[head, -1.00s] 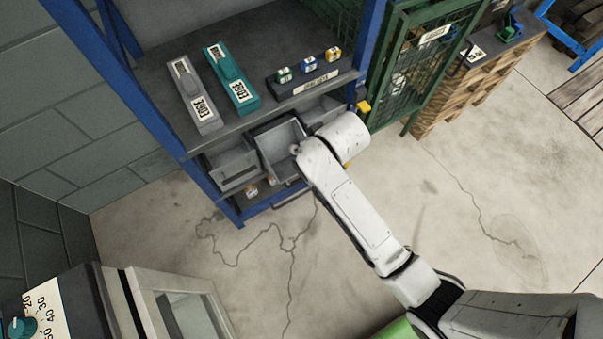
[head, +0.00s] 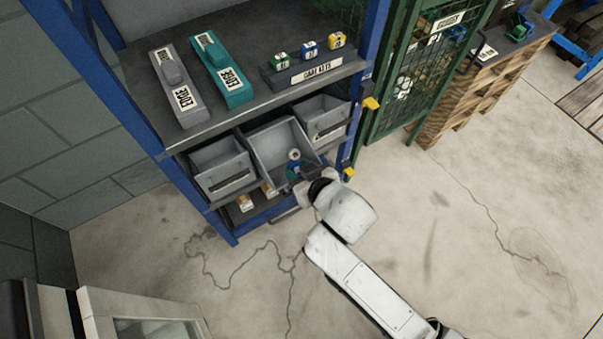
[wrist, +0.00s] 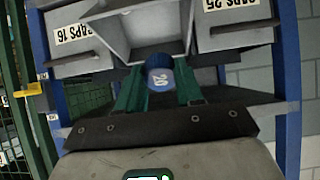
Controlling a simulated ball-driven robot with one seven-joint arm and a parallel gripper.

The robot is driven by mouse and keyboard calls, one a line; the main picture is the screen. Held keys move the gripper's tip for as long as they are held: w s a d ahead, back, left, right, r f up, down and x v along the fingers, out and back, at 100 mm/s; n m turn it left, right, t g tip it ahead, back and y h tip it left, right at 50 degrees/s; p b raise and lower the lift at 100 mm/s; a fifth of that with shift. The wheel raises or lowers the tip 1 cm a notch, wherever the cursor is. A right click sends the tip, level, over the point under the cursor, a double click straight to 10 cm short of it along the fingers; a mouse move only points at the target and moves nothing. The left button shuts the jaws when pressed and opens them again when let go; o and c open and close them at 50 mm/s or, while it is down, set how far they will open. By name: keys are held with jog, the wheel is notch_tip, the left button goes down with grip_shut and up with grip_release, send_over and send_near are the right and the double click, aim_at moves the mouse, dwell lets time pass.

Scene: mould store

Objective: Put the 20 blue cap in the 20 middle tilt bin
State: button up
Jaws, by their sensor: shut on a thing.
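The blue cap (wrist: 158,78), marked 20, is held between the green fingers of my gripper (wrist: 159,90) in the wrist view. In the head view the cap (head: 293,172) is a small blue patch at my gripper (head: 298,172), partly hidden by my wrist. The middle tilt bin (head: 262,146) is grey, tipped forward and open at the top. My gripper is at its front right part in the head view. In the wrist view the bin (wrist: 140,18) opens just beyond the cap. Its label is not visible. I cannot tell whether the cap is inside the rim.
Grey bins flank it, one labelled CAPS 25 (wrist: 232,36), one CAPS 16 (wrist: 80,45). The shelf (head: 150,60) above carries a grey and a teal block and a small-block rack (head: 314,72). A blue post (head: 363,75) and green mesh door (head: 415,85) stand right.

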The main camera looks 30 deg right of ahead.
jog(key=shift+s+f+b+x, duration=0.1)
jog(key=shift+f+b+x, duration=0.05)
jog(key=shift+b+x, duration=0.9)
jog(key=shift+s+f+b+x, duration=0.15)
jog(key=shift+b+x, duration=0.5)
jog(key=shift+x, duration=0.7)
jog(key=shift+s+f+b+x, duration=0.1)
jog(key=shift+f+b+x, duration=0.1)
jog(key=shift+b+x, duration=0.85)
jog(key=shift+w, duration=0.15)
jog(key=shift+p, duration=0.35)
jog(key=shift+r+p, duration=0.25)
jog(key=shift+p, duration=1.3)
jog(key=shift+f+p, duration=0.1)
jog(key=shift+p, duration=0.2)
jog(key=shift+f, duration=0.1)
